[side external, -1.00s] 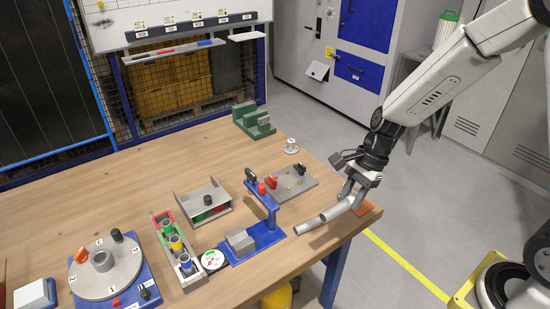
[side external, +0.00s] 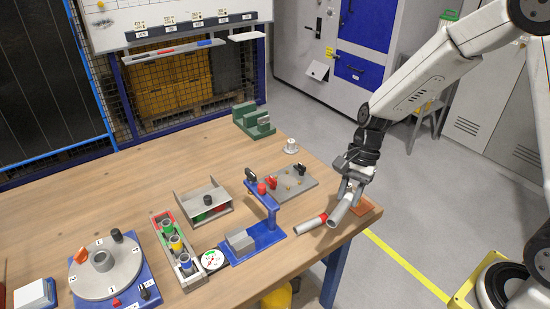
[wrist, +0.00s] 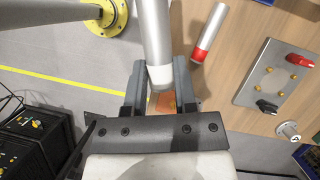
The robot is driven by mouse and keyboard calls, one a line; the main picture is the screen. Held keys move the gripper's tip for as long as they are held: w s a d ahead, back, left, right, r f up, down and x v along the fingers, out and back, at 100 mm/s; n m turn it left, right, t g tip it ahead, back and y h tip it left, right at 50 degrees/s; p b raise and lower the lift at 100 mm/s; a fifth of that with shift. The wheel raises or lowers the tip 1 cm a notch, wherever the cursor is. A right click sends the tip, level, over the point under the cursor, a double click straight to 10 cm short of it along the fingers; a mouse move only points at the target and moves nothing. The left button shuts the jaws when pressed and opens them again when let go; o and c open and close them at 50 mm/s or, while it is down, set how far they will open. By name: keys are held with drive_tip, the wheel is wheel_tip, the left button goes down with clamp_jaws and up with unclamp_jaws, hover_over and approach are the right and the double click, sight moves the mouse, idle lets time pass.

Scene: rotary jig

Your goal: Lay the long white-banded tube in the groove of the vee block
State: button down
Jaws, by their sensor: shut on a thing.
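The long grey tube (side external: 341,209) is held in my gripper (side external: 351,186) near the front right corner of the table. In the wrist view its white band (wrist: 160,77) lies between the two fingers (wrist: 159,85), and the grey length runs away past the top edge. In the side view the tube slants down to the left, its lower end close to the table; whether it touches is unclear. A green stepped block (side external: 253,121) at the back of the table may be the vee block; its groove is not clear.
A second grey tube with a red band (side external: 312,225) lies just left of the held tube. An orange-brown pad (side external: 369,207) lies by the corner. A grey plate with knobs (side external: 289,184) and a blue stand (side external: 258,241) are farther left. A white flanged part (side external: 291,147) stands behind.

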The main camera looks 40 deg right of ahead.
drive_tip(key=n, duration=0.2)
drive_tip(key=w+n+g+h, duration=0.1)
drive_tip(key=shift+d+f+n, duration=0.1)
drive_tip(key=shift+d+n, duration=0.05)
drive_tip(key=shift+n, duration=0.25)
drive_tip(key=w+d+n+h, duration=0.1)
drive_tip(key=n, duration=0.2)
drive_tip(key=w+n+g+h, duration=0.1)
drive_tip(key=n, duration=0.3)
drive_tip(key=d+n+g+h, duration=0.1)
drive_tip(key=n, duration=0.2)
drive_tip(key=shift+w+d, duration=0.3)
drive_tip(key=shift+w, duration=0.1)
